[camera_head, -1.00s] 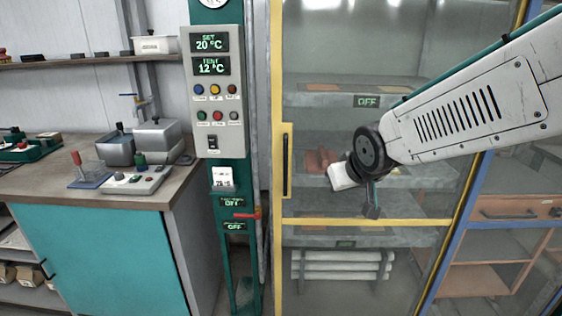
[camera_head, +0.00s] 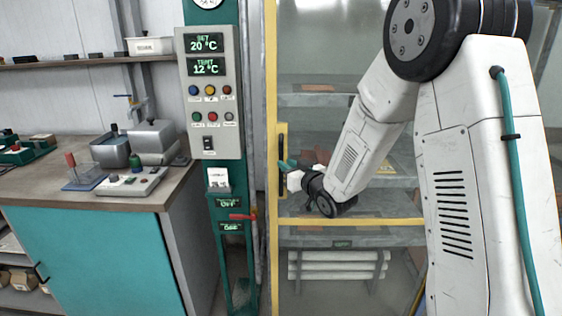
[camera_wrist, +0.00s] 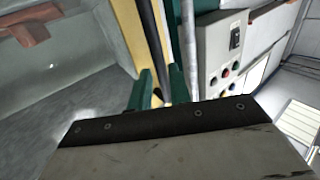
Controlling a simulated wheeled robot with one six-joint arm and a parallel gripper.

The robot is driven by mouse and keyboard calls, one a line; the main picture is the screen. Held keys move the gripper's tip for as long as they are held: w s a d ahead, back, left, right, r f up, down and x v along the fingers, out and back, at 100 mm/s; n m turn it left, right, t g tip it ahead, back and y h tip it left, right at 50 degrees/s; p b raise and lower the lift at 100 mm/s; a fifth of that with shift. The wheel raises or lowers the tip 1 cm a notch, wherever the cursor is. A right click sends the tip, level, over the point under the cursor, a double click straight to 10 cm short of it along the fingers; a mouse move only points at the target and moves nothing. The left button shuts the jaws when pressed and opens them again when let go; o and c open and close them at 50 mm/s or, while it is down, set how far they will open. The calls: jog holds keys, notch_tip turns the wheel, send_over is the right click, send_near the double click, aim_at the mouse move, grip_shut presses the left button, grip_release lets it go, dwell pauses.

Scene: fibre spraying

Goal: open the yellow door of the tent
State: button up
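The tent's yellow-framed door (camera_head: 271,90) stands closed in the head view, with clear panels and a yellow crossbar. Its dark vertical handle (camera_head: 282,150) is on the left frame post. My gripper (camera_head: 284,171) is at the lower part of this handle, with its green fingers pointing left. In the wrist view, the green fingers (camera_wrist: 160,88) stand apart, one on each side of the dark handle (camera_wrist: 150,35), beside the yellow frame (camera_wrist: 124,30). I cannot tell whether they press on the handle.
A green post with a control panel (camera_head: 210,95) stands just left of the door. A red lever (camera_head: 242,217) sticks out low on the post. A workbench (camera_head: 90,196) with devices is at the left. Shelves (camera_head: 330,238) show behind the door.

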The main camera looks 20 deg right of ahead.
jog(key=shift+x, duration=2.1)
grip_shut()
jog(key=shift+d, duration=0.1)
